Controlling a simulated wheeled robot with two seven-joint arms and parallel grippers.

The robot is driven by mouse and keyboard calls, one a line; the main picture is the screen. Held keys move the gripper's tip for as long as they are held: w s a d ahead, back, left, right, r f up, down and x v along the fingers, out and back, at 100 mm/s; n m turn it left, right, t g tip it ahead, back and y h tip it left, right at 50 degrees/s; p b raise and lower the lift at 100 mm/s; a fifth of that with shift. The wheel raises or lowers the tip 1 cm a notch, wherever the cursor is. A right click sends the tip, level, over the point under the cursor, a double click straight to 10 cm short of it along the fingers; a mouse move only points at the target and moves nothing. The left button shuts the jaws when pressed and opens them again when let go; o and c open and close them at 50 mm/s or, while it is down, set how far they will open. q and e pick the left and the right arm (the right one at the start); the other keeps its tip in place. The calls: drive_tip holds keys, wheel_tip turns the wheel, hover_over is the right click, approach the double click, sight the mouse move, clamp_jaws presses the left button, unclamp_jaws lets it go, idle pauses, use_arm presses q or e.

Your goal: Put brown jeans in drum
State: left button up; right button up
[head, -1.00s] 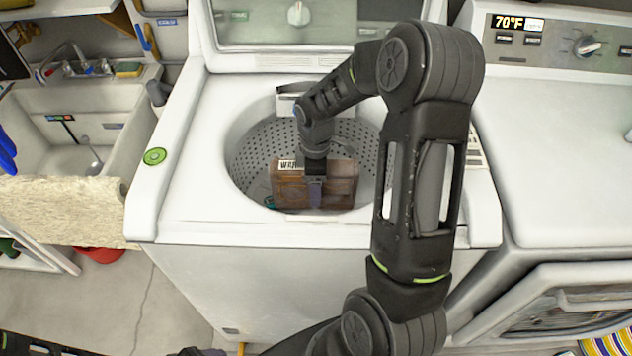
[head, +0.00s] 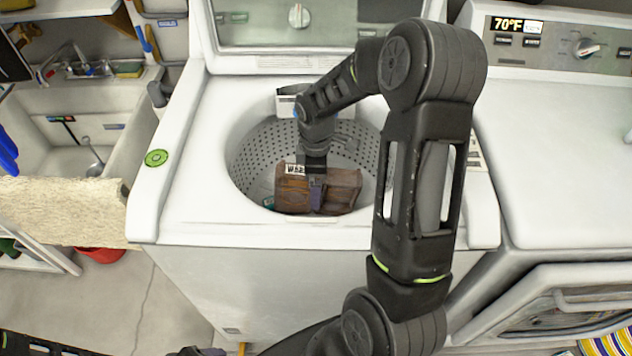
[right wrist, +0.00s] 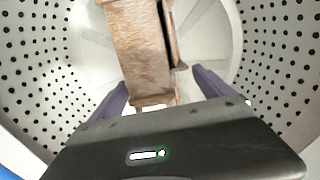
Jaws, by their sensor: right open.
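The brown jeans (head: 342,190), a folded, block-like brown bundle with a white printed label, lie low in the washer's perforated drum (head: 258,155), tilted. In the right wrist view the jeans (right wrist: 140,50) are just beyond and partly between my fingers, with the drum wall (right wrist: 35,60) around them. My right gripper (head: 316,190) reaches down into the drum at the jeans. Its two fingers (right wrist: 165,92) are spread apart, with a visible gap between the right finger and the jeans. My left gripper is not in view.
The washer's raised lid (head: 290,35) stands behind the drum opening. A sink (head: 75,130) with a beige cloth (head: 60,210) over its front is at left. A small teal item (head: 268,202) shows in the drum.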

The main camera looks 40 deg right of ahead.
wheel_tip(320, 180, up, 12)
drive_tip(key=shift+f, duration=0.1)
idle(1.0)
